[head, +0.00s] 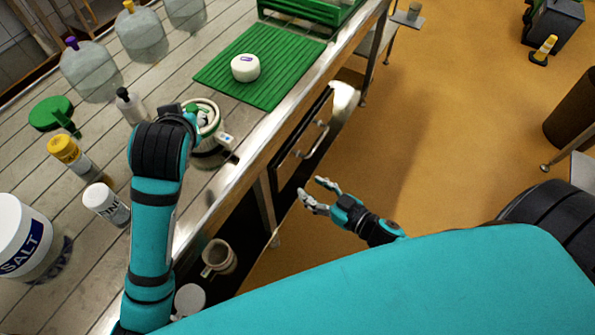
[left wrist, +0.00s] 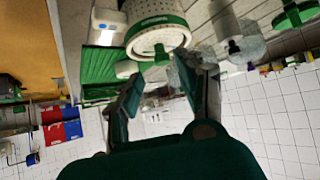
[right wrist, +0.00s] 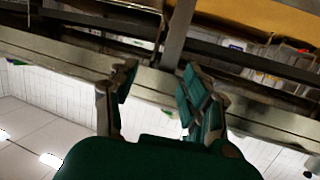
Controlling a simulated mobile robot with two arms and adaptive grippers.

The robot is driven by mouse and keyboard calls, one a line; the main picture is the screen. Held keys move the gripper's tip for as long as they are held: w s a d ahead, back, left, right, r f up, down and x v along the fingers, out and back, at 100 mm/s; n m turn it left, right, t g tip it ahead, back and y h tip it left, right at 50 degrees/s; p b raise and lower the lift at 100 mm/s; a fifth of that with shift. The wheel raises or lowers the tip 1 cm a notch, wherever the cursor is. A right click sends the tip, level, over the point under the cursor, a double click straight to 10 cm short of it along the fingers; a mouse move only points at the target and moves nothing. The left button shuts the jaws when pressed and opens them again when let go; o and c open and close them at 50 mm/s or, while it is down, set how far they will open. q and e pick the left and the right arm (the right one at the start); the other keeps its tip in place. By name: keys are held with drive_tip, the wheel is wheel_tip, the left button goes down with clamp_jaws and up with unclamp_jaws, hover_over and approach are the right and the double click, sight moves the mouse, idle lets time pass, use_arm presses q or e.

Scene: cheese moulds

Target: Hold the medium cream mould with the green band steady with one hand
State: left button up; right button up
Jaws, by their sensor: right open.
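The cream mould with the green band (head: 213,155) stands on the table, partly hidden by my left arm. In the left wrist view it appears upside down as a perforated cream cylinder (left wrist: 148,14) with a green band, and a green piece (left wrist: 160,56) shows at its top. My left gripper (left wrist: 159,67) is open, its fingertips close to the mould's top end; I cannot tell whether they touch it. My right gripper (head: 321,191) is open and empty beside the table, over the floor; its spread fingers show in the right wrist view (right wrist: 158,80).
A green ribbed mat (head: 290,55) with a white cheese (head: 245,68) lies behind the mould. Bottles (head: 70,152), a white jar (head: 104,203) and a salt tub (head: 22,235) stand left. A jug (head: 219,257) is below the table edge.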

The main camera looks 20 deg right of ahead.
drive_tip(key=s+a+r+n+y, duration=0.1)
drive_tip(key=a+r+n+y, duration=0.3)
drive_tip(key=r, duration=1)
drive_tip(key=shift+m+t+y, duration=0.3)
drive_tip(key=shift+m+y, duration=0.2)
drive_tip(key=x, duration=1.2)
drive_tip(key=a+x, duration=0.1)
drive_tip(key=x, duration=0.5)
drive_tip(key=shift+s+f, duration=0.3)
drive_tip(key=shift+f, duration=0.05)
clamp_jaws()
use_arm(q)
drive_tip(key=shift+o, duration=1.4)
drive_tip(key=w+d+r+g, duration=0.2)
drive_tip(key=d, duration=0.1)
drive_tip(key=shift+w+m+h, duration=0.2)
drive_tip(key=shift+m+h, duration=0.1)
drive_tip(key=shift+m, duration=0.1)
drive_tip(key=g+y, duration=0.1)
drive_tip(key=g, duration=0.2)
approach(191, 108)
drive_tip(key=r, duration=0.2)
drive_tip(key=shift+n+g+y, duration=0.3)
drive_tip(key=shift+n, duration=0.1)
drive_tip(key=x, duration=1.1)
drive_tip(key=shift+d+f, duration=0.2)
drive_tip(key=shift+d, duration=0.05)
